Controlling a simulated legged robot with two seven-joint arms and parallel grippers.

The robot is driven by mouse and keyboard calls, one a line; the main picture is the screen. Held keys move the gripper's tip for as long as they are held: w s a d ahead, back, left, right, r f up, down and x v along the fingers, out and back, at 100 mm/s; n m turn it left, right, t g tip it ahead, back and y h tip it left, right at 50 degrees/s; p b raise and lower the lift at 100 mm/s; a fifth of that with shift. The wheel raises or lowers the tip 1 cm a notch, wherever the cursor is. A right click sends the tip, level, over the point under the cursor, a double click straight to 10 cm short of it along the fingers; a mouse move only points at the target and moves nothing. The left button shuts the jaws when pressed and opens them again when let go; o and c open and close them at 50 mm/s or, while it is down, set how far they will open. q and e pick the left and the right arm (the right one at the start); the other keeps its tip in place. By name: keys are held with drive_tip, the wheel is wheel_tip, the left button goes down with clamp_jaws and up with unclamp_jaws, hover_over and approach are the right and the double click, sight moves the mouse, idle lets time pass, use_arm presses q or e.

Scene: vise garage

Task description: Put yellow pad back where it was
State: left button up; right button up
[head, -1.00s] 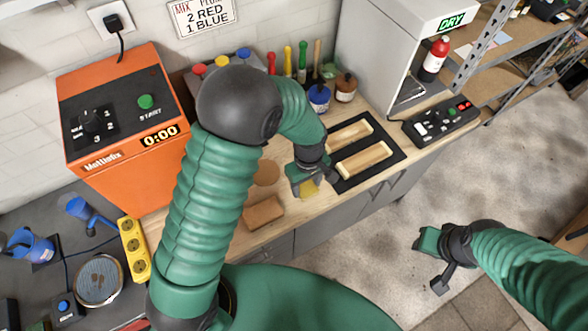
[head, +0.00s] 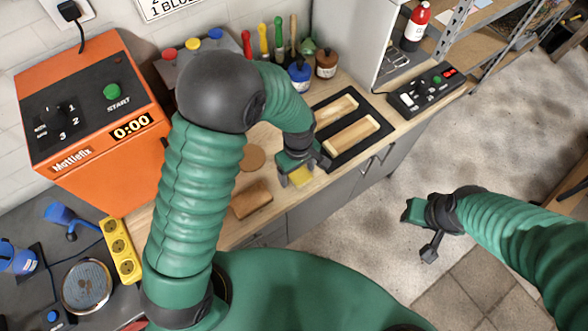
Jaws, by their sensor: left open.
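The yellow pad (head: 301,178) lies on the wooden worktop near its front edge and is partly hidden by my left gripper. My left gripper (head: 299,171) is open, with its fingers right over and beside the pad. I cannot tell whether the fingers touch it. My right gripper (head: 424,230) hangs out over the floor, empty, with its green and dark fingers apart.
A brown block (head: 252,200) and a round brown disc (head: 252,158) lie on the worktop left of the pad. A black tray (head: 337,161) with two wooden-coloured bars is to the right. An orange Mattefix machine (head: 70,165) stands at left.

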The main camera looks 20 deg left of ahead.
sight(304, 174)
use_arm(q)
drive_tip(key=shift+w+d+r, duration=0.1)
drive_tip(key=shift+d+r, duration=0.3)
drive_tip(key=shift+d, duration=0.4)
wheel_tip(304, 174, up, 4)
drive_tip(key=shift+w+d+f, duration=0.1)
drive_tip(key=shift+d+f, duration=0.05)
drive_tip(key=shift+f, duration=0.1)
wheel_tip(304, 174, up, 7)
drive_tip(key=a, duration=0.2)
drive_tip(key=s+a+m+t, duration=0.2)
drive_tip(key=s+a+m, duration=0.4)
drive_tip(key=s+m, duration=0.3)
drive_tip(key=shift+a+f+m+t, duration=0.3)
drive_tip(key=shift+f+m, duration=0.15)
drive_tip(key=shift+m, duration=0.25)
use_arm(e)
drive_tip(key=shift+d+f, duration=0.35)
drive_tip(key=shift+d, duration=0.45)
use_arm(q)
drive_tip(key=shift+a+f, duration=0.1)
drive_tip(key=shift+a, duration=0.2)
use_arm(e)
drive_tip(key=shift+a, duration=0.35)
use_arm(q)
drive_tip(key=shift+d, duration=0.2)
use_arm(e)
drive_tip(key=shift+d, duration=0.25)
